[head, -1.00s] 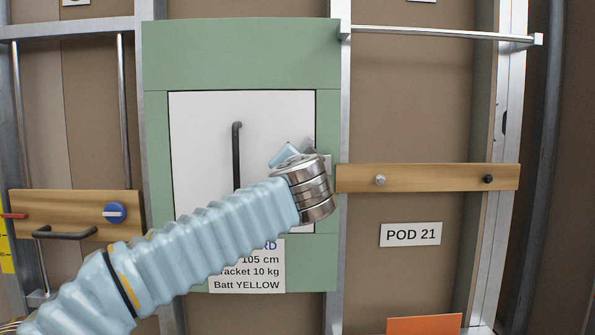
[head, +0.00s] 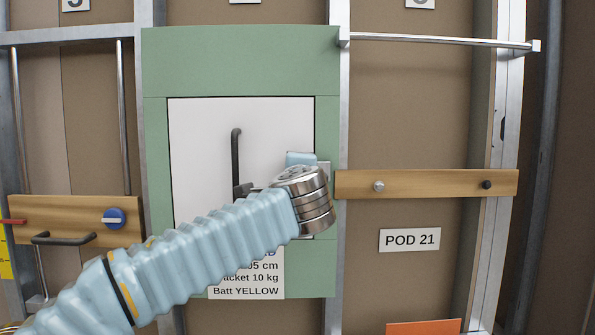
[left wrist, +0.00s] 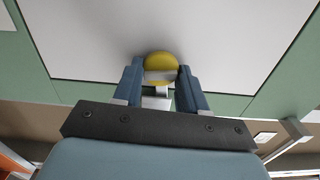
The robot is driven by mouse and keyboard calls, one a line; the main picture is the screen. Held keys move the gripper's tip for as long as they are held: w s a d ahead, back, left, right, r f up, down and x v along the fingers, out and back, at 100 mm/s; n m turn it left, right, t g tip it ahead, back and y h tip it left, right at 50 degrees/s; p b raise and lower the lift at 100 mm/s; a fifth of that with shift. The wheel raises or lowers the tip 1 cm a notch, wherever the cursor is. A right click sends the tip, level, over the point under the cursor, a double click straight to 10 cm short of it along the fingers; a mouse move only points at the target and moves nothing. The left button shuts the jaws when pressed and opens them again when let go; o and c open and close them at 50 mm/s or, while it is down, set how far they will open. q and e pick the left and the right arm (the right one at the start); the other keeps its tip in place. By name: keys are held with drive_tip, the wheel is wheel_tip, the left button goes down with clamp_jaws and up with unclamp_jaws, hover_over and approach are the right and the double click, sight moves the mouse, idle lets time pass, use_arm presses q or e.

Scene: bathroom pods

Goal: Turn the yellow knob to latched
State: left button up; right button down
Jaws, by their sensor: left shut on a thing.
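The yellow knob (left wrist: 160,60) shows in the left wrist view, on or at the edge of a white panel (left wrist: 95,35), with a pale grey bar across its face. My left gripper (left wrist: 158,76) has its two blue fingers on either side of the knob's bar, shut on it. In the head view the knob is hidden behind my left wrist, and a blue finger of the left gripper (head: 301,158) shows near the right edge of the white panel (head: 200,140). My right gripper is not in view.
A black bar handle (head: 236,160) stands on the white panel, inside a green frame (head: 240,60). A blue knob (head: 113,217) sits on a wooden board at left. Another wooden board (head: 430,184) with two pegs lies right of the wrist. A metal rail (head: 440,39) runs above.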

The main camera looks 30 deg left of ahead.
use_arm(q)
drive_tip(key=shift+f+m, duration=0.1)
drive_tip(key=shift+m, duration=0.7)
drive_tip(key=o, duration=0.8)
drive_tip(key=b+v, duration=0.1)
drive_tip(key=v, duration=1.2)
drive_tip(key=shift+s+d, duration=0.15)
drive_tip(key=shift+s, duration=0.2)
